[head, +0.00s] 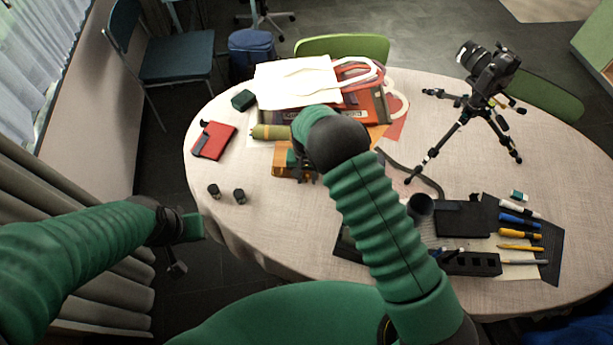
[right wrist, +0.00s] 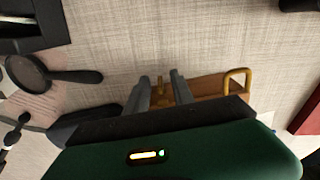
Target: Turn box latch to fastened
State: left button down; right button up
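A small orange-brown wooden box (head: 290,173) sits on the table, partly hidden under my right arm in the head view. In the right wrist view the box (right wrist: 208,86) shows behind my gripper body, with a brass loop handle (right wrist: 238,78) on its right. A small upright brass latch piece (right wrist: 160,84) shows between my right fingers. My right gripper (right wrist: 160,90) is open, its two fingers apart on either side of that piece; I cannot tell whether they touch it. My left gripper (head: 177,267) hangs off the table's left side, its opening unclear.
A tote bag (head: 365,105) lies behind. A camera tripod (head: 468,120) and a dark mat with pens (head: 520,235) are right. A magnifier (right wrist: 28,73) lies left in the wrist view.

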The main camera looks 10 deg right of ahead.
notch_tip(320, 180, up, 17)
jog(key=shift+a+f+b, duration=0.15)
jog(key=shift+b, duration=0.2)
jog(key=shift+f, duration=0.1)
dwell(0.3)
